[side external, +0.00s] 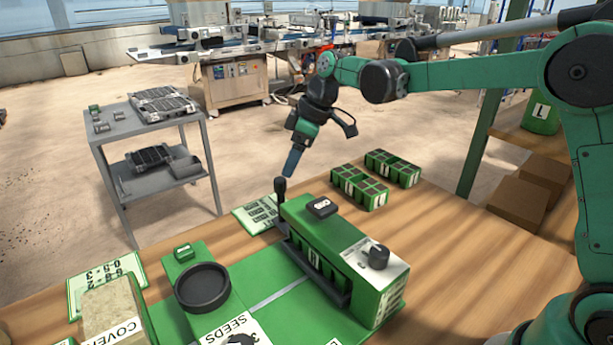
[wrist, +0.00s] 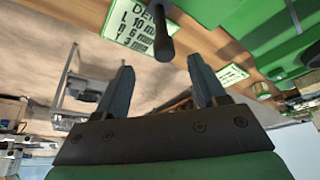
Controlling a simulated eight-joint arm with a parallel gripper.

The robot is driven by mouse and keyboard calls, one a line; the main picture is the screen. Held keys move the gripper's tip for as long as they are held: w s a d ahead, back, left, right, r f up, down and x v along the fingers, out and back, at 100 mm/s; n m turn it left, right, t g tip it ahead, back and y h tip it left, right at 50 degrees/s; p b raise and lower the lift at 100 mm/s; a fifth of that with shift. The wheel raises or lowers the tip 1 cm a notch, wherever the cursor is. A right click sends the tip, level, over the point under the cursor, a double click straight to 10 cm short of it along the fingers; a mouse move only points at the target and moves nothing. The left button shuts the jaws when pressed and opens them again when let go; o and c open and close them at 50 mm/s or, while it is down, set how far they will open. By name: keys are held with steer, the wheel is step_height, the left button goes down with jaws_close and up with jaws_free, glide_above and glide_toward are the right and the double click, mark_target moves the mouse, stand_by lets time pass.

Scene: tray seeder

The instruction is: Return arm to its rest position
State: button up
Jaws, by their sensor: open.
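My green and black arm reaches in from the right in the side external view. My gripper (side external: 291,163) hangs pointing down above the far edge of the bench, just behind the seeder's black lever knob (side external: 280,186). In the wrist view my gripper (wrist: 162,90) shows two blue-grey fingers spread apart with nothing between them. The green seeder box (side external: 325,245) stands on the bench below and to the right of my gripper. The black lever also shows in the wrist view (wrist: 162,30), beyond the fingers and apart from them.
Green cell trays (side external: 375,180) sit behind the seeder. A green box with a round black cup (side external: 203,287) and a covers block (side external: 112,312) stand at front left. A grey cart (side external: 150,130) stands on the floor beyond. Bare bench lies right of the seeder.

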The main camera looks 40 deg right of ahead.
steer(key=shift+s+d+r, duration=0.1)
steer(key=shift+r, duration=0.3)
steer(key=s+d+m+t+h, duration=0.1)
steer(key=s+m, duration=0.3)
steer(key=s, duration=0.5)
steer(key=s+d+f+m+t+h, duration=0.1)
steer(key=s+m+t+h, duration=0.1)
steer(key=s+m, duration=0.3)
steer(key=s+t, duration=0.1)
steer(key=s, duration=0.3)
steer(key=shift+d, duration=0.3)
